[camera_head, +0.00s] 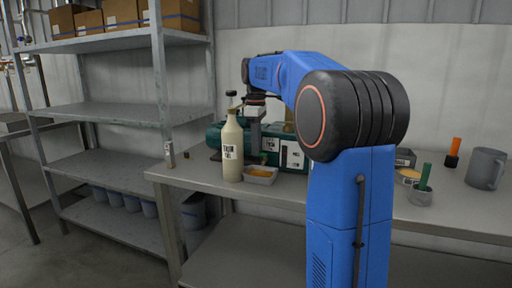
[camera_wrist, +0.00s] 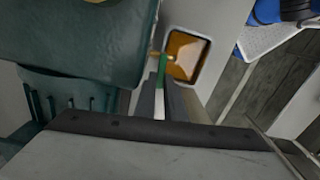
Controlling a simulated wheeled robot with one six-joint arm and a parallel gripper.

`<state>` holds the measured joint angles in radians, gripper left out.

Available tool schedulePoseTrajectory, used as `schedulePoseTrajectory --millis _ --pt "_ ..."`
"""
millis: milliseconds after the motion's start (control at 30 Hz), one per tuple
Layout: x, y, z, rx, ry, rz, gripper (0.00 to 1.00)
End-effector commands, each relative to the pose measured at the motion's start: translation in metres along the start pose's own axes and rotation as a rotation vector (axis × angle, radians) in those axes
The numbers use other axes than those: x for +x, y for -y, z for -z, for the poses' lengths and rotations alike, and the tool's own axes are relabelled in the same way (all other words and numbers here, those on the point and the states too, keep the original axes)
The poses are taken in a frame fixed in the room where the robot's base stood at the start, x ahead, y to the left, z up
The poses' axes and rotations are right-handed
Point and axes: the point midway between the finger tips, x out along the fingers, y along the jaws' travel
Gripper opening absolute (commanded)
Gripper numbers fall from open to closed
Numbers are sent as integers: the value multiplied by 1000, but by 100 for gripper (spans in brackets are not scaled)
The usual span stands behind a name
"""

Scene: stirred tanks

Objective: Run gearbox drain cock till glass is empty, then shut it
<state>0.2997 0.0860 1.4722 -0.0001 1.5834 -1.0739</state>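The dark green gearbox (camera_head: 214,134) sits on the steel bench behind a cream bottle, and its casing fills the left of the wrist view (camera_wrist: 85,40). A small brass drain cock (camera_wrist: 153,53) sticks out of it, with a green handle (camera_wrist: 161,68). My gripper (camera_wrist: 161,82) points at this handle, with a finger close on each side; it appears shut on it. A small grey tray (camera_head: 261,177) holds amber oil and stands in front of the gearbox; it also shows beside the cock (camera_wrist: 201,79). I cannot make out the glass or its level.
The cream bottle (camera_head: 232,150) stands left of the tray. A grey mug (camera_head: 485,168), an orange-handled tool (camera_head: 454,150) and a green-handled item in a small pot (camera_head: 421,196) stand on the right of the bench (camera_head: 205,173). Metal shelving (camera_head: 120,112) stands at the left.

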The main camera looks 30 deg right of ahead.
Motion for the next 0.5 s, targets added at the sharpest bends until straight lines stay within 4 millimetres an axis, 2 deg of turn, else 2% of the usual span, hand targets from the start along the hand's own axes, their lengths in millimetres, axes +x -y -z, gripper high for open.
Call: schedulePoseTrajectory --millis 33,67,500 --pt "0 0 0 0 -1 -1 21" --pt "0 0 0 0 -1 -1 28" --pt "-1 0 0 -34 -1 -4 28"
